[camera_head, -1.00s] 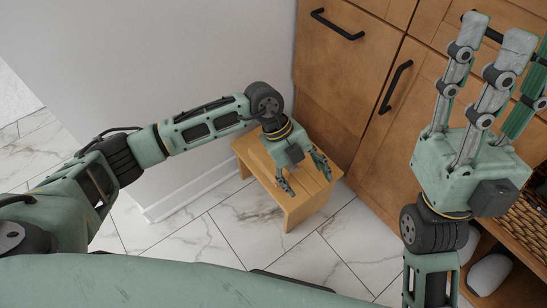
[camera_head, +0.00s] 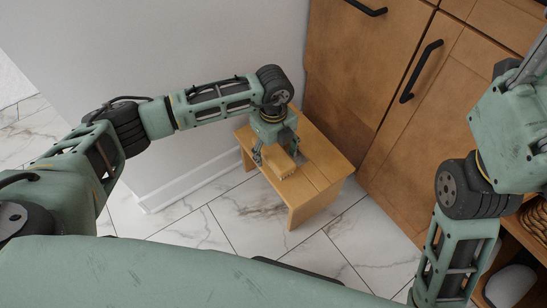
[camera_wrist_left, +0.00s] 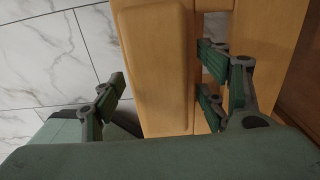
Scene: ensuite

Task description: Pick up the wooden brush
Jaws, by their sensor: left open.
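The wooden brush (camera_head: 281,162) is a pale wooden block lying on the small wooden stool (camera_head: 322,172). In the left wrist view the brush (camera_wrist_left: 153,55) is a long, rounded slab; its near end is hidden behind my gripper. My left gripper (camera_head: 277,155) points down over the stool with its fingers apart. In the wrist view the left gripper (camera_wrist_left: 160,80) has fingers on both sides of the brush, with a gap at the left; contact at the right cannot be told. My right gripper (camera_head: 508,125) is raised at the right, its fingertips outside the picture.
Wooden cabinets (camera_head: 420,125) with black handles stand right of the stool. A white wall (camera_head: 210,60) is behind my left arm. Marble tile floor (camera_head: 195,228) is clear in front. A low shelf with a basket (camera_head: 535,222) is at the lower right.

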